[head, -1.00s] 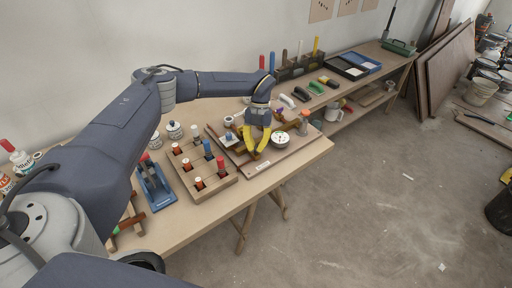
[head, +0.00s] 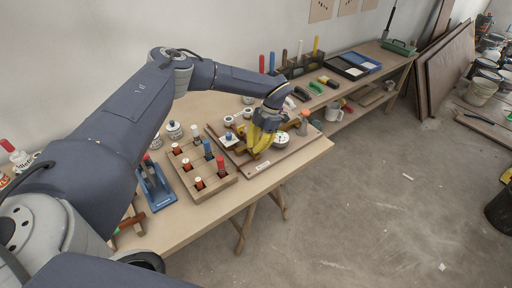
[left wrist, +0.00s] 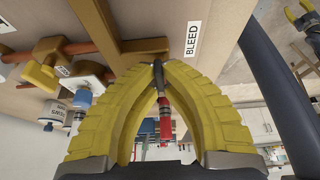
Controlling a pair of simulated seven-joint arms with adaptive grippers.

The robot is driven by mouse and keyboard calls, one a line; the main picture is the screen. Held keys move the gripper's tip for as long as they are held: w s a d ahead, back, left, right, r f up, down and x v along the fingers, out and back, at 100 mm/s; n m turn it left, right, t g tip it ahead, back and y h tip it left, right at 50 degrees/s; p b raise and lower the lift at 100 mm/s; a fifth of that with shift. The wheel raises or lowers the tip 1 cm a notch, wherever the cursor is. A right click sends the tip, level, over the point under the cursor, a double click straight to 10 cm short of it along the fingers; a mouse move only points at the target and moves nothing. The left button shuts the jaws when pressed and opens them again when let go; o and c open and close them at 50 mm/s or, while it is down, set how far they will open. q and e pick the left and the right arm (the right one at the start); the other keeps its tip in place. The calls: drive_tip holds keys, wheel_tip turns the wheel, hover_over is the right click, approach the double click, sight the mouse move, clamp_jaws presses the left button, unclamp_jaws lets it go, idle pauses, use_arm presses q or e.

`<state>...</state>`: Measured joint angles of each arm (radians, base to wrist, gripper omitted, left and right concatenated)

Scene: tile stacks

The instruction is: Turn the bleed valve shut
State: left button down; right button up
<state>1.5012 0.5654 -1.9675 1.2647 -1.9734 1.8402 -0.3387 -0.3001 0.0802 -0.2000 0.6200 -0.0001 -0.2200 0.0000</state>
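The valve board (head: 262,178) lies on the bench with brass fittings and a white round gauge (head: 281,140). My left gripper (head: 251,156) is over the board, beside the gauge, its yellow fingers pointing down. In the left wrist view its fingertips (left wrist: 158,64) come together next to a brass bar (left wrist: 146,45), close to the BLEED label (left wrist: 193,40). I cannot tell whether the tips touch the bar, and the fingers hide part of the fittings. My right gripper (left wrist: 303,14) shows small at that view's upper right corner, its yellow fingers apart and empty.
A wooden block (head: 212,183) with red and blue handled pieces stands left of the board. A blue stand (head: 156,188) is farther left. White jars (head: 174,130) are behind. An orange-topped piece (head: 304,122) stands at the board's right. The bench's front edge is close to the board.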

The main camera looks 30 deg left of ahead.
use_arm(q)
drive_tip(key=shift+m, duration=0.3)
drive_tip(key=c, duration=1.5)
unclamp_jaws()
drive_tip(key=shift+c, duration=0.2)
drive_tip(key=v, duration=1.2)
drive_tip(key=shift+s+d+f, duration=0.1)
drive_tip(key=shift+s+d, duration=0.05)
drive_tip(key=shift+d, duration=0.05)
